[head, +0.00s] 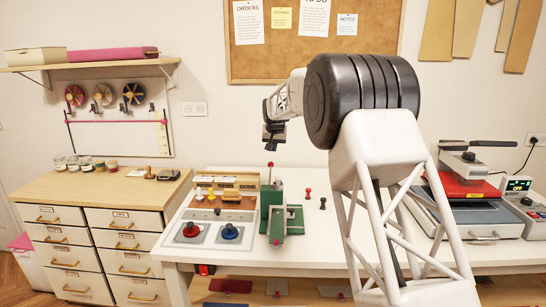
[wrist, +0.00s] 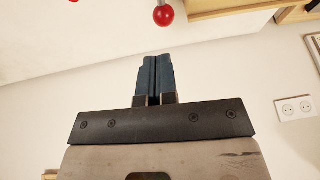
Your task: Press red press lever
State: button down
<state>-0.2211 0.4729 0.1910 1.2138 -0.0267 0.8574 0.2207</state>
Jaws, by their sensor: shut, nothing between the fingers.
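A green press (head: 272,205) stands on the white table, with a lever topped by a red ball knob (head: 270,164). My gripper (head: 270,149) is just above the knob in the head view, apart from it as far as I can tell. In the wrist view, my gripper's dark blue fingers (wrist: 154,62) are together and empty. A red ball on a metal rod (wrist: 163,16), apparently the lever knob, shows beyond the fingertips at the top edge.
A red button (head: 190,229) and a blue button (head: 230,231) sit left of the press. Small red and black knobbed pieces (head: 308,193) stand to its right. A heat press (head: 468,188) is at the far right. A wooden drawer cabinet (head: 100,192) stands left.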

jog(key=shift+w+v, duration=0.1)
jog(key=shift+v, duration=0.6)
jog(key=shift+w+v, duration=0.15)
jog(key=shift+v, duration=0.5)
jog(key=shift+r, duration=0.1)
jog(key=s+d+r, duration=0.3)
jog(key=s+d, duration=0.2)
jog(key=s, duration=0.7)
jog(key=s+d+r+g, duration=0.1)
jog(key=s+d+r, duration=0.35)
jog(key=s, duration=0.75)
jog(key=s+d+r, duration=0.1)
jog(key=s+d, duration=0.5)
jog(key=s, duration=0.6)
jog(key=s+d+f, duration=0.2)
jog(key=s+f, duration=0.2)
jog(key=s, duration=0.9)
jog(key=s+d+f, duration=0.3)
jog(key=s+f, duration=0.1)
jog(key=s, duration=0.9)
jog(key=s+d+f+g+h, duration=0.1)
jog(key=s+d+f, duration=0.2)
jog(key=s, duration=1)
jog(key=shift+s+f, duration=0.2)
jog(key=shift+f, duration=0.75)
